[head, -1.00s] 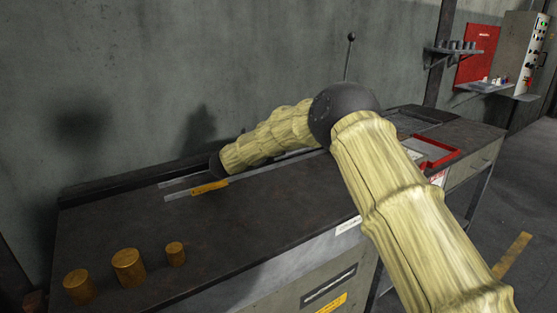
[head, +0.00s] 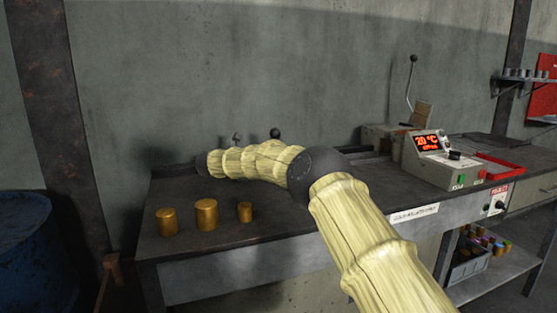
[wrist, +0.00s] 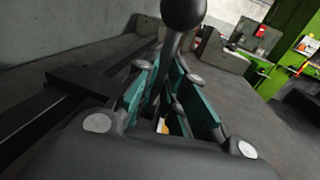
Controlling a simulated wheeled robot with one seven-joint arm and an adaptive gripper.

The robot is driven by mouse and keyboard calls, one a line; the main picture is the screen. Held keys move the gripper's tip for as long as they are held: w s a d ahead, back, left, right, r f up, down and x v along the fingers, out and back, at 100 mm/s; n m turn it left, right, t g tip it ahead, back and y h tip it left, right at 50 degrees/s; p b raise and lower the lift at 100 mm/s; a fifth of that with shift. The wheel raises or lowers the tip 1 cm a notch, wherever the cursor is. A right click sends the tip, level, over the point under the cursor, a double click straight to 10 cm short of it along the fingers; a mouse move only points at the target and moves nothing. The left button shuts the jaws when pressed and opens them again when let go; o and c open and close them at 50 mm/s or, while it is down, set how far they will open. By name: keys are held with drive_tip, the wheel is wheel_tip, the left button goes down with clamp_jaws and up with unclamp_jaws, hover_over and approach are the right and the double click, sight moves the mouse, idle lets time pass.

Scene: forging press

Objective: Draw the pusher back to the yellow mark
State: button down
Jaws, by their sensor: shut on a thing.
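The pusher shows as a black upright post with a round black knob (wrist: 184,12) in the wrist view. My gripper (wrist: 166,85) has its teal-padded fingers on both sides of the post, below the knob, and is shut on it. In the head view my forearm hides the gripper and most of the pusher; a black knob (head: 275,133) shows just above the arm. The yellow mark is not clearly visible; a small yellow-orange patch (wrist: 162,127) shows between my fingers in the wrist view, and I cannot tell if it is the mark.
Several brass cylinders (head: 206,214) stand on the bench's (head: 275,220) near left part. A control box with a red display (head: 428,143) stands on the right, with a lever (head: 411,85) behind it. A blue drum (head: 35,250) is at the far left.

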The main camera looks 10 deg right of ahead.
drive_tip(key=shift+a+r, duration=0.25)
drive_tip(key=shift+a, duration=0.1)
drive_tip(key=c, duration=1.5)
unclamp_jaws()
drive_tip(key=shift+s+d, duration=0.1)
drive_tip(key=shift+f, duration=0.15)
drive_tip(key=v, duration=1.2)
